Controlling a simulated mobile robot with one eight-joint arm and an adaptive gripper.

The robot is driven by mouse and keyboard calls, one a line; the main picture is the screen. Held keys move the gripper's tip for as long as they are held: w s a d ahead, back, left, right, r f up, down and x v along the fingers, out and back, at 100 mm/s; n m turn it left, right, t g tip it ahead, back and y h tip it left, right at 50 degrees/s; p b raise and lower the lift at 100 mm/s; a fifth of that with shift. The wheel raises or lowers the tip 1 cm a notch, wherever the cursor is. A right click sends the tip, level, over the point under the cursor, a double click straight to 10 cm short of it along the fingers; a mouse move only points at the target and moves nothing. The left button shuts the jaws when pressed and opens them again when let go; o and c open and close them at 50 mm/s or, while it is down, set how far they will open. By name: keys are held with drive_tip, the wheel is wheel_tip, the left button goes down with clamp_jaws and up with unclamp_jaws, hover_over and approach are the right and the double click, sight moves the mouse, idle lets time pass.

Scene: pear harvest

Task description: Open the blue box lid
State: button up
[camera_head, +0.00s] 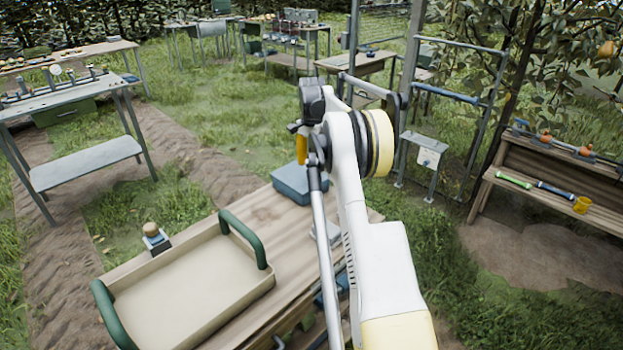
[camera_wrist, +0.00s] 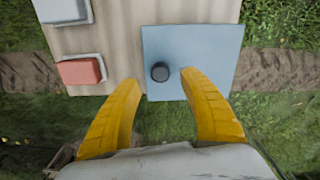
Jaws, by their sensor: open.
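The blue box (camera_head: 291,183) sits on the far end of the wooden table in the head view, partly hidden by my arm. In the wrist view its flat blue lid (camera_wrist: 205,50) is seen from above, with a round dark knob (camera_wrist: 160,71) near its left side. The lid looks closed. My gripper (camera_wrist: 160,77) is open, its two yellow fingers on either side of the knob in the picture. I cannot tell the height between the fingertips and the knob. In the head view a yellow finger (camera_head: 302,146) shows above the box.
A beige tray with green handles (camera_head: 190,296) takes up the near part of the table. A small block with a round brown top (camera_head: 153,238) stands at the table's left edge. In the wrist view a red block (camera_wrist: 80,71) in a pale holder lies left of the box.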

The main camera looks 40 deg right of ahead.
sight(312, 174)
wheel_tip(312, 174, down, 4)
drive_tip(key=shift+f+b, duration=0.15)
drive_tip(key=shift+b, duration=0.45)
clamp_jaws()
drive_tip(key=shift+r, duration=0.25)
